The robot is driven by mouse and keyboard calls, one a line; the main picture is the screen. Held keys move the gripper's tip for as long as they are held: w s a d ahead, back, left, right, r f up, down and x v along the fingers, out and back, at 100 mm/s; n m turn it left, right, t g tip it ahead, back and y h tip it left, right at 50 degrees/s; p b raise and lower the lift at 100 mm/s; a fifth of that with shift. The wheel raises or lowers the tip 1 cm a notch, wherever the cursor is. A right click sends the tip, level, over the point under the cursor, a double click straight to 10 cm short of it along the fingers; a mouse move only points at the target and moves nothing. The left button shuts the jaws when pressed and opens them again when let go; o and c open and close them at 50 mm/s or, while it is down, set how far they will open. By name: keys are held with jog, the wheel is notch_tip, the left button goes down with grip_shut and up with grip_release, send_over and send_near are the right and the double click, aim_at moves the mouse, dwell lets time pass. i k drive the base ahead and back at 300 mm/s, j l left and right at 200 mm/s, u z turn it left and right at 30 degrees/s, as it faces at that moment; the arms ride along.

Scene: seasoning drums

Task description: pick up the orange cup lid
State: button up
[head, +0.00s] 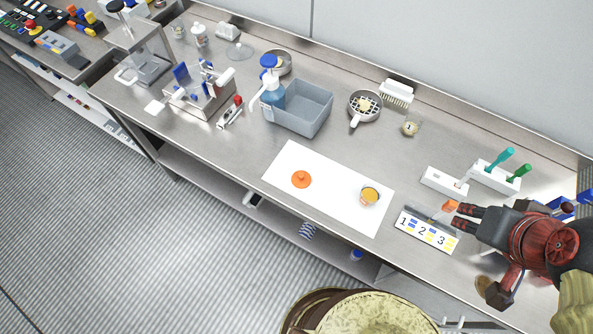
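The orange cup lid (301,179) lies on the left part of a white mat (330,188) on the steel counter. It is round with a small knob on top. A small cup (369,197) with orange-yellow contents stands on the right part of the mat, apart from the lid. My gripper (461,216) is at the right, above the counter, well to the right of the lid and cup. Its two dark fingers point left and look apart. A small orange piece (450,205) shows just beyond the fingertips; I cannot tell whether it touches them.
A numbered card (427,231) lies between the mat and my gripper. Behind are a grey bin (309,110), a blue pump bottle (272,94), a strainer (364,107), a timer (410,128) and white holders (496,177) with green-handled tools. The mat around the lid is clear.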

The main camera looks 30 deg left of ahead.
aim_at(300, 179)
jog(key=u, duration=1.45)
